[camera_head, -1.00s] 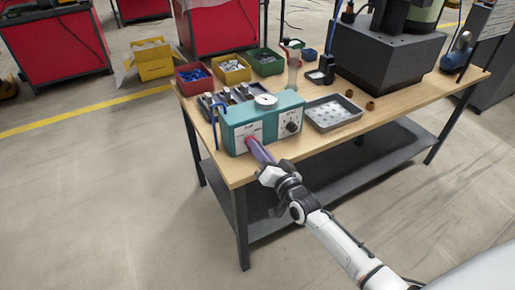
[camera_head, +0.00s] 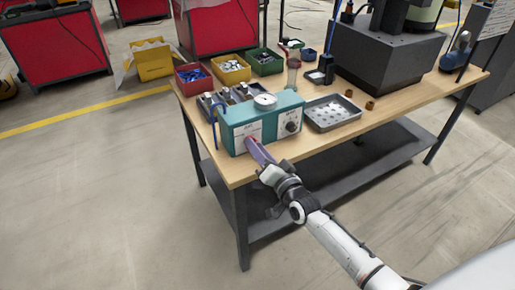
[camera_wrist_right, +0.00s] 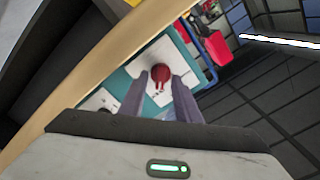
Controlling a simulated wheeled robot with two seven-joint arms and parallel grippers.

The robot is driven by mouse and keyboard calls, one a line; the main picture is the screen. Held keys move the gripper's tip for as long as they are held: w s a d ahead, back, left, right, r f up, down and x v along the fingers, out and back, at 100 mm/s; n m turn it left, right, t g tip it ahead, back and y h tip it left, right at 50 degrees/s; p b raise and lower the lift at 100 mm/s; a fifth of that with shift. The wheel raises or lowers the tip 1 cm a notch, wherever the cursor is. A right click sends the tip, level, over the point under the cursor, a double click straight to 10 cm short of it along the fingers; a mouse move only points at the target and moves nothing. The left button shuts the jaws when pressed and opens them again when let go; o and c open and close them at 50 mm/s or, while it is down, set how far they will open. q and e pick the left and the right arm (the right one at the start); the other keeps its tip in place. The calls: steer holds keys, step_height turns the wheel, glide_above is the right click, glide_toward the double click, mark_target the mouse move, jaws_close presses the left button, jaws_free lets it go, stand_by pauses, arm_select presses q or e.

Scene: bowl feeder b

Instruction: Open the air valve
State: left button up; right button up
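The teal control box (camera_head: 285,101) stands at the near left corner of the wooden workbench. A red valve knob (camera_head: 254,140) sits low on its white front panel; it also shows in the right wrist view as a round red knob (camera_wrist_right: 159,72) with a small part pointing down. My right gripper (camera_head: 257,150) is at the front panel, with its purple-grey fingers pointing at the knob. In the right wrist view the fingers (camera_wrist_right: 161,84) stand apart, with the knob showing between them. Whether they touch it I cannot tell. My left gripper is not in view.
A round white gauge (camera_head: 265,100) is on top of the box and a black dial (camera_head: 292,127) is on its front, right of the knob. A grey tray (camera_head: 345,124) lies to the right. Red (camera_head: 193,77), yellow (camera_head: 231,69) and green (camera_head: 266,62) bins stand behind.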

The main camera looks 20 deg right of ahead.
steer(key=s, duration=1)
steer(key=shift+d, duration=0.45)
steer(key=shift+s, duration=0.15)
steer(key=s+a+f+n+g, duration=0.4)
steer(key=s+f, duration=0.4)
steer(key=s, duration=0.4)
steer(key=s+a+f+n+g, duration=0.5)
steer(key=s+f, duration=0.4)
steer(key=s, duration=0.3)
steer(key=shift+a+f+n+g+y, duration=0.2)
steer(key=shift+n+g+y, duration=0.15)
steer(key=shift+n, duration=0.35)
steer(key=shift+a, duration=0.1)
